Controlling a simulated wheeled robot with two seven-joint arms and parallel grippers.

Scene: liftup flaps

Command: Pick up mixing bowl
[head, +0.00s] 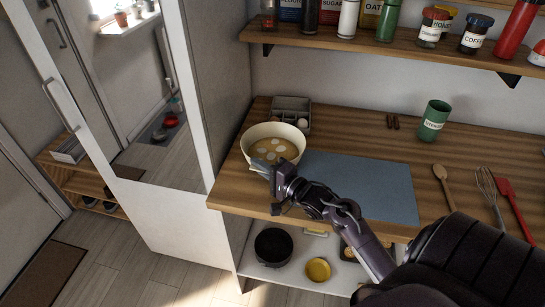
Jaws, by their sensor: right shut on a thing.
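The mixing bowl (290,135) is cream-coloured and stands at the left end of the wooden counter. It holds a pale tan mixture with several lighter patches. My right gripper (261,168) is at the front rim of the bowl, on the side nearest me, and is shut on that rim. My right arm reaches in from the lower right. The fingertips and a small part of the near rim are partly hidden by the gripper. The bowl looks upright; I cannot tell whether it touches the counter. My left gripper is out of view.
A grey egg box (291,104) stands right behind the bowl. A blue-grey mat (375,180) lies to its right. A green canister (433,121), wooden spoon (441,178), whisk (487,184) and red spatula (512,200) are farther right. A loaded shelf (390,45) hangs above.

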